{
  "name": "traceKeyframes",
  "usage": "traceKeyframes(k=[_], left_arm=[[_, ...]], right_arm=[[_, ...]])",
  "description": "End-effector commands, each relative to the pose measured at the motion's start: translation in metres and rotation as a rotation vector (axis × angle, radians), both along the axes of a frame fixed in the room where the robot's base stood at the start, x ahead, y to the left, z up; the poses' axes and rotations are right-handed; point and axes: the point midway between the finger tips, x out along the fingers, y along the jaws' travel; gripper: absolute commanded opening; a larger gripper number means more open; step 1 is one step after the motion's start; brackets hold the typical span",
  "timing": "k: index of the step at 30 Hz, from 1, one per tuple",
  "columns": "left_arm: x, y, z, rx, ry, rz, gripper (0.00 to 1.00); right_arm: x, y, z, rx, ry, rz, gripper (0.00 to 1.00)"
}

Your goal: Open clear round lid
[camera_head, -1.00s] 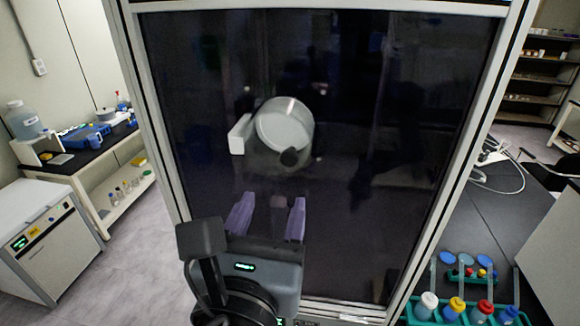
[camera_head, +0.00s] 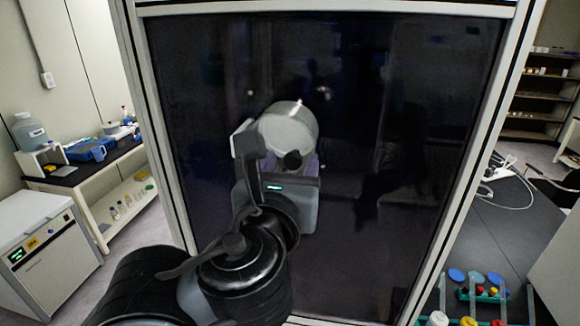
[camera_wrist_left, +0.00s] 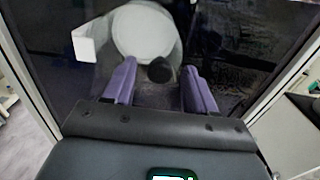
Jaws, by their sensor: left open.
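The clear round lid (camera_head: 289,128) is on the dark front panel of the freeze dryer, with a white block at its left side and a black knob (camera_head: 292,160) at its lower edge. It also shows in the left wrist view (camera_wrist_left: 143,32), with the knob (camera_wrist_left: 159,70) between and just beyond the fingertips. My left gripper (camera_wrist_left: 157,85) has purple fingers spread apart, one on each side below the knob. In the head view the gripper body covers part of the lid's lower left and most of the fingers. Contact with the knob cannot be told. My right gripper is not in view.
The dark glossy panel (camera_head: 400,150) is framed by pale posts. A bench (camera_head: 85,170) with lab items and a white cabinet (camera_head: 45,240) stand at the left. A dark table (camera_head: 510,225) with several coloured-cap bottles is at the right.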

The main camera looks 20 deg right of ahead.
Motion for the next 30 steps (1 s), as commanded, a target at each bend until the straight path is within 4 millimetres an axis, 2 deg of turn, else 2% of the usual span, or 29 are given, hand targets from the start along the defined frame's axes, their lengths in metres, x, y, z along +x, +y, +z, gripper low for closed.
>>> traceKeyframes(k=[10,21,30], left_arm=[[0.0018,-0.0013,0.0,0.0,-0.001,-0.001,0.55],[0.0017,-0.0013,-0.0001,0.001,-0.001,-0.001,0.0],[0.0017,0.0003,0.0,0.0,0.0,-0.005,0.0]], right_arm=[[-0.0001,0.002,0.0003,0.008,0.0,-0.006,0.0],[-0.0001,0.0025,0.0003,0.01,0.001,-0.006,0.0],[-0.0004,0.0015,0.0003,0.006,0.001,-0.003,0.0]])
